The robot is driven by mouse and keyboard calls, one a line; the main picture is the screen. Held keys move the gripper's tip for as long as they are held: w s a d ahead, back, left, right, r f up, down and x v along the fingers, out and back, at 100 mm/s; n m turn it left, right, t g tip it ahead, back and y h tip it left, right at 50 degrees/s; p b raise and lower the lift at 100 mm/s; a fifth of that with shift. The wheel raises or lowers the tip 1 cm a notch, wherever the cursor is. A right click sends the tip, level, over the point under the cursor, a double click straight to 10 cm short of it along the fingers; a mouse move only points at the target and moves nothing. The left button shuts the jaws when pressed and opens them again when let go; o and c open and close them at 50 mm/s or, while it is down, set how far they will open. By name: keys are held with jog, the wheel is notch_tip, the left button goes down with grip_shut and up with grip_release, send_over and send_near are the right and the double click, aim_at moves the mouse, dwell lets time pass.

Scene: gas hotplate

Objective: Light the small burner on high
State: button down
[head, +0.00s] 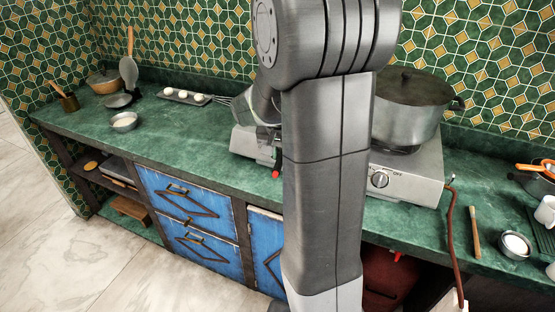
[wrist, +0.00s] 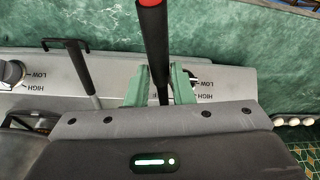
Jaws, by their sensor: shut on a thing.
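In the wrist view my gripper (wrist: 160,88) is shut on a black stick with a red end (wrist: 156,45), which looks like a lighter; its red end also shows in the head view (head: 275,174), at the hotplate's left front. The pale gas hotplate (head: 415,168) is partly hidden by my arm. One knob (head: 380,180) shows near an OFF mark in the head view. In the wrist view a knob (wrist: 12,73) sits at the left edge by LOW and HIGH marks. More such marks show right of my gripper. No flame is visible; the small burner is hidden.
A large lidded pot (head: 412,100) stands on the hotplate's right part. A dark hook-ended rod (wrist: 82,68) shows left of my gripper. A tray of eggs (head: 184,96) and a small bowl (head: 124,121) lie left on the green counter (head: 190,140). A reddish hose (head: 450,235) hangs right.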

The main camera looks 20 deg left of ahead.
aim_at(274, 170)
jog(key=w, duration=0.2)
jog(key=w+p, duration=0.1)
jog(key=w, duration=0.2)
jog(key=w+a, duration=0.1)
jog(key=w, duration=0.1)
jog(key=shift+w+f, duration=0.2)
jog(key=shift+w, duration=0.15)
jog(key=shift+w, duration=0.15)
jog(key=shift+w+p, duration=0.35)
jog(key=shift+w, duration=0.05)
jog(key=shift+s+b, duration=0.3)
jog(key=shift+s, duration=0.4)
jog(key=shift+s+d, duration=0.1)
jog(key=shift+s, duration=0.25)
jog(key=s+b, duration=0.1)
jog(key=s, duration=0.4)
jog(key=s+d+r+b, duration=0.1)
jog(key=s, duration=0.4)
jog(key=s+d+r+b, duration=0.1)
jog(key=s, duration=0.5)
jog(key=shift+s+r, duration=0.1)
jog(key=shift+r, duration=0.05)
